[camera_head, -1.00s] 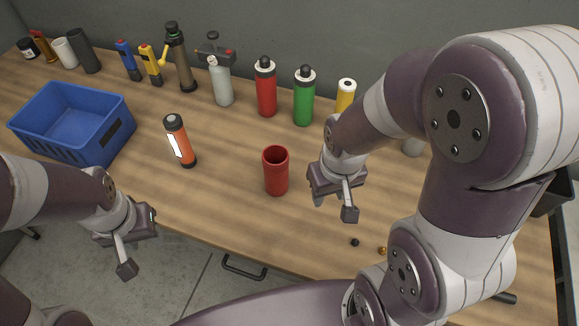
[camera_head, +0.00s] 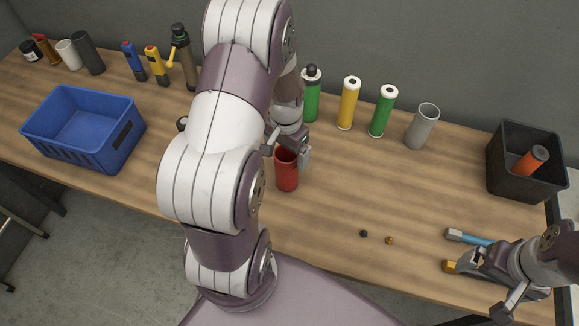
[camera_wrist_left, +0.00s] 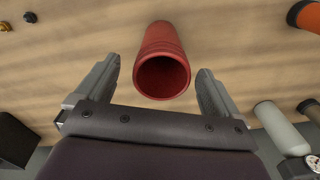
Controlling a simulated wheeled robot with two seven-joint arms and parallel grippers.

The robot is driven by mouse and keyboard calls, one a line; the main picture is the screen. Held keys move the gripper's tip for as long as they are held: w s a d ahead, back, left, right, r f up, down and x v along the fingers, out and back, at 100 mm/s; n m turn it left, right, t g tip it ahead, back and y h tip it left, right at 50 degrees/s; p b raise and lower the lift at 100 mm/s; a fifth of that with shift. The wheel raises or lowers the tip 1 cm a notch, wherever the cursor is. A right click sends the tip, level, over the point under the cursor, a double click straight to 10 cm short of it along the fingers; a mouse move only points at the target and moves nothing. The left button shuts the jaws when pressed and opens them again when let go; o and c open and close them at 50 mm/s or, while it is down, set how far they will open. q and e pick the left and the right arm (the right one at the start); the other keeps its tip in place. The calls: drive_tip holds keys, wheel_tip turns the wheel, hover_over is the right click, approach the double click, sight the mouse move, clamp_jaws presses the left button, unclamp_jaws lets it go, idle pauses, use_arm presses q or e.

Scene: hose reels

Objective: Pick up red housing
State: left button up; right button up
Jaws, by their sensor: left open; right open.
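The red housing (camera_head: 287,174), an open-topped red cylinder, stands upright on the table near the middle of the head view. In the left wrist view the red housing (camera_wrist_left: 162,60) lies between the spread fingers of my left gripper (camera_wrist_left: 160,72), with gaps on both sides. In the head view my left gripper (camera_head: 290,150) is at the housing's upper rim, open, and partly hidden by my own arm. My right gripper (camera_head: 490,285) is open at the lower right, close to a yellow-and-blue tool (camera_head: 470,240).
A blue bin (camera_head: 85,160) stands at the left, a black bin (camera_head: 510,185) with an orange part at the right. Bottles and a grey cup (camera_head: 422,127) line the back. Small dark (camera_head: 363,233) and brass (camera_head: 389,240) pieces lie on the front.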

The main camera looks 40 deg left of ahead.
use_arm(q)
wheel_tip(320, 180, down, 6)
drive_tip(key=shift+w+a+f+p, duration=0.15)
drive_tip(key=shift+f+p, duration=0.05)
drive_tip(key=shift+p, duration=0.65)
drive_tip(key=c, duration=1.2)
